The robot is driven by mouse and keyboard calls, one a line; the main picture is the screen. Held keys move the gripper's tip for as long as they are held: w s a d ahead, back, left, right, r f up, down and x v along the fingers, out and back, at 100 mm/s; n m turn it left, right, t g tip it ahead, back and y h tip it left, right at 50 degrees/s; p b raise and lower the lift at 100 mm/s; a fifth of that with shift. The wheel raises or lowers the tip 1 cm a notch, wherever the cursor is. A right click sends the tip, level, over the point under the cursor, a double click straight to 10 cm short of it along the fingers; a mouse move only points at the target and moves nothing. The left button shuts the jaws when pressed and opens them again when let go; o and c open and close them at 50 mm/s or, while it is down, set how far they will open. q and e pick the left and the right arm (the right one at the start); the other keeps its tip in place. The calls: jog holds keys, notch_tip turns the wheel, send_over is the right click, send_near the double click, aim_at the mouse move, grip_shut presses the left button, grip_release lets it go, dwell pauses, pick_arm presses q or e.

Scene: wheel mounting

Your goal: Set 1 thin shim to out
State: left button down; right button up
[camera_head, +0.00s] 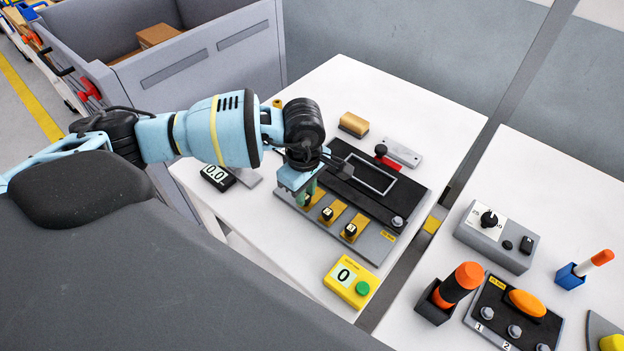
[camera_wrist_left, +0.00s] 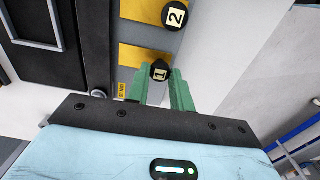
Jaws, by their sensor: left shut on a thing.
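A grey fixture (camera_head: 372,248) with a black top plate stands on the white table. Yellow shims with black numbered knobs sit in a row along its near side. My left gripper (camera_head: 308,194) reaches down over the leftmost of these in the head view. In the left wrist view its green fingers (camera_wrist_left: 161,82) are shut on the black knob marked 1 (camera_wrist_left: 160,71), on the thin shim. The knob marked 2 (camera_wrist_left: 175,14) and its yellow shim (camera_wrist_left: 147,10) lie beyond, apart from the fingers. The gripper hides most of shim 1 in the head view. My right gripper is not in view.
A yellow counter box (camera_head: 350,283) reading 0, with a green button, is in front of the fixture. A black display (camera_head: 217,177) reads 0.0. A yellow-brown block (camera_head: 354,124) lies behind. A second table with a knob box (camera_head: 497,236) stands right, across a gap.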

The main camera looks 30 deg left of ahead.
pick_arm(q)
jog(key=shift+s, duration=0.15)
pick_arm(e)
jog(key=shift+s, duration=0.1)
pick_arm(q)
jog(key=c, duration=1.6)
grip_release()
jog(key=shift+c, duration=0.2)
jog(key=o, duration=0.4)
jog(key=shift+s, duration=0.15)
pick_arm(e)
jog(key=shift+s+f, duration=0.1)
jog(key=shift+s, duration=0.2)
pick_arm(q)
jog(key=shift+r, duration=0.25)
notch_tip(320, 180, up, 6)
jog(key=shift+r, duration=0.7)
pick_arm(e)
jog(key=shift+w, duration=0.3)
pick_arm(q)
jog(key=shift+f, duration=0.1)
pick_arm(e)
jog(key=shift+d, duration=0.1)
